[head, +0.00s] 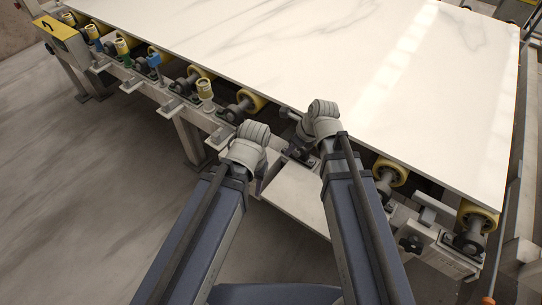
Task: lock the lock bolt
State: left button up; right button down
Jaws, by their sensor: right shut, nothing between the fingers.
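My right gripper (298,154) points down at the frame edge between the rollers, beside the white slab (340,50). It is small and dark here, partly covered by its own wrist, and it is shut with nothing in it. My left gripper (261,185) is mostly hidden below its wrist, above the front rail to the left; its fingers cannot be made out. I cannot clearly pick out the lock bolt; the area around my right gripper is covered by my wrists and arms.
Yellow rollers (391,172) line the front rail under the slab. A pale plate (298,200) lies between my arms. A bracket with a dark knob (411,243) is at the right. The floor at left is clear.

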jog(key=b+x, duration=1)
jog(key=shift+f, duration=0.4)
jog(key=shift+w+a+r+p, duration=0.2)
jog(key=shift+w+a, duration=0.35)
jog(key=shift+a, duration=0.25)
jog(key=shift+w+a+r+p, duration=0.2)
jog(key=shift+w+a, duration=0.4)
jog(key=shift+a, duration=0.2)
jog(key=w+a, duration=0.1)
jog(key=a, duration=0.1)
jog(key=w+a, duration=0.1)
jog(key=w, duration=0.1)
jog(key=shift+a, duration=0.4)
jog(key=shift+s, duration=0.15)
jog(key=shift+d, duration=0.15)
